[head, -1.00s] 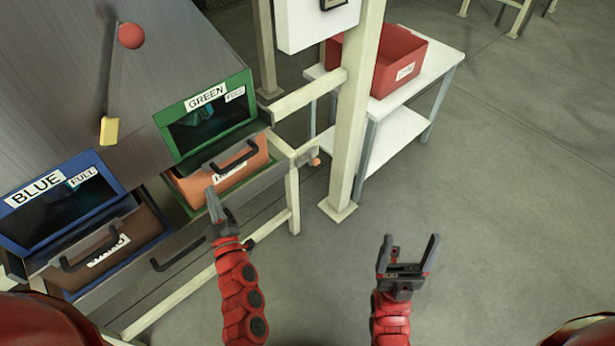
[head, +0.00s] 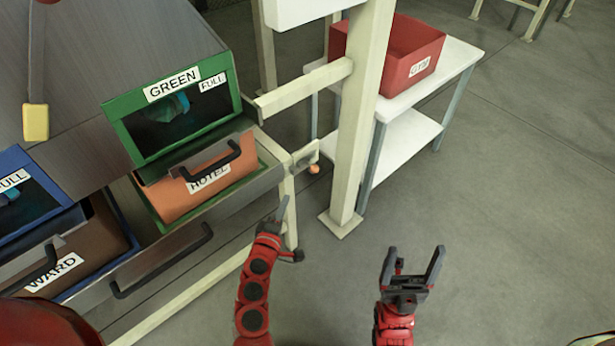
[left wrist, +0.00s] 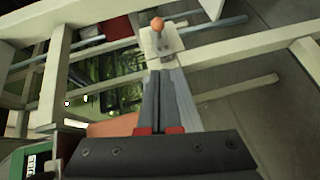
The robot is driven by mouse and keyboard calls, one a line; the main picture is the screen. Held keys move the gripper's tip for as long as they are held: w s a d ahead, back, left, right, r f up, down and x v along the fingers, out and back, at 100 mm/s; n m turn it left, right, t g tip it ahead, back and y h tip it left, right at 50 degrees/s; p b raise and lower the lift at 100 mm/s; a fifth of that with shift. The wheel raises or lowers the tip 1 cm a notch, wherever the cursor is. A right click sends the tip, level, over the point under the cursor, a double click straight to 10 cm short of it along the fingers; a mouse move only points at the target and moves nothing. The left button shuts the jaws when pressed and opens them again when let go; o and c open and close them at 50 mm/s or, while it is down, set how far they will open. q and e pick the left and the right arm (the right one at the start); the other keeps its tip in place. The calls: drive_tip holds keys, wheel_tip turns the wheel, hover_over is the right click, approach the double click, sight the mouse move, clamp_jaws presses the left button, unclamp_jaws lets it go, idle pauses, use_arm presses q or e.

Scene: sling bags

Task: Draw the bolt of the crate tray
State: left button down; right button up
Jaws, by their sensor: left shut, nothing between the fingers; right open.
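The bolt shows as a small orange knob (head: 314,169) by a pale metal plate (head: 306,153) at the right end of the crate tray (head: 237,207). The tray is a grey metal drawer with a black handle, holding the orange HOTEL crate (head: 217,192) and the brown WARD crate (head: 88,250). My left gripper (head: 283,204) is shut and empty, below and left of the knob, apart from it. In the left wrist view the knob (left wrist: 157,23) lies beyond the closed fingertips (left wrist: 160,76). My right gripper (head: 414,254) is open and empty over the floor.
The green chute (head: 118,118) marked FULL stands above the HOTEL crate. A white side table (head: 455,68) carries a red bin (head: 395,60).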

idle(0.3)
use_arm(q)
approach(315, 170)
drive_tip(key=w+a, duration=0.4)
drive_tip(key=w, duration=0.1)
drive_tip(key=w+d+b, duration=0.1)
drive_tip(key=w+d+f, duration=0.1)
drive_tip(key=d, duration=0.1)
drive_tip(key=shift+d+f+b, duration=0.1)
drive_tip(key=shift+f+b, duration=0.15)
drive_tip(key=shift+b, duration=0.15)
drive_tip(key=w+d, duration=0.1)
drive_tip(key=w+d+b, duration=0.1)
drive_tip(key=shift+w+d, duration=0.2)
drive_tip(key=shift+d, duration=0.1)
drive_tip(key=shift+r, duration=0.1)
